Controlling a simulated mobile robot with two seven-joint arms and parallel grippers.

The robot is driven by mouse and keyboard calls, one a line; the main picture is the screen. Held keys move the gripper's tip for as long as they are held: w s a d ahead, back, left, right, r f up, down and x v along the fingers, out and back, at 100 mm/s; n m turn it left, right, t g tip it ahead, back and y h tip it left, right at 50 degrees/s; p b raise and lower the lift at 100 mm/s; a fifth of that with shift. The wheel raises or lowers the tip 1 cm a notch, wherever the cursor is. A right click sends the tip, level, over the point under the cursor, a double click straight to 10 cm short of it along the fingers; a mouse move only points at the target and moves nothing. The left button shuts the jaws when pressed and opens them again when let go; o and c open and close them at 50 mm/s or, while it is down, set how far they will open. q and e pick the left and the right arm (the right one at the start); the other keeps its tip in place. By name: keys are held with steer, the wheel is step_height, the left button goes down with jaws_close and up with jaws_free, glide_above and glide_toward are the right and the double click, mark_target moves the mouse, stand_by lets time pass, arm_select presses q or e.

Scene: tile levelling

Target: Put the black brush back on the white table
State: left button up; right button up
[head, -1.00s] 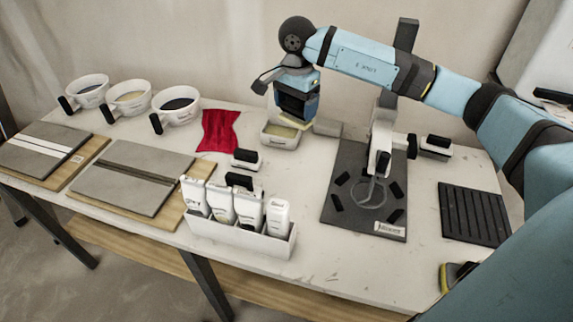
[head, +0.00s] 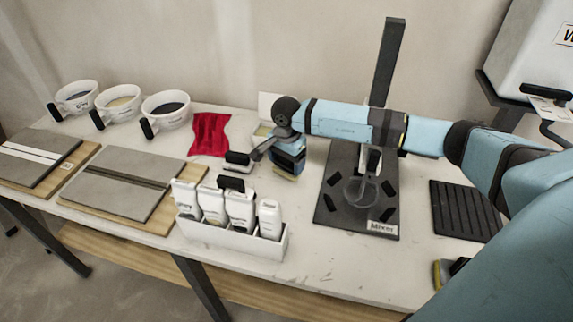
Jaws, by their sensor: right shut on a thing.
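My right gripper (head: 284,168) points down over the white table (head: 325,268), in the middle between the red cloth and the dark stand. It is shut on a dark thing with a pale yellowish lower edge, which looks like the black brush (head: 287,174). The gripper's own body hides most of it. Its lower edge is close to the tabletop; I cannot tell whether it touches. My left gripper is not in view.
A red cloth (head: 210,134) and a pale tray (head: 262,132) lie behind and left. A white bottle rack (head: 232,238) stands in front. A dark stand (head: 333,205) and a ribbed black mat (head: 462,210) are to the right. The tabletop in front of the gripper is clear.

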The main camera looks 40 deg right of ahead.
steer(key=shift+f, duration=0.75)
steer(key=shift+f, duration=0.1)
steer(key=o, duration=0.9)
step_height(320, 180, up, 12)
steer(key=shift+r, duration=0.15)
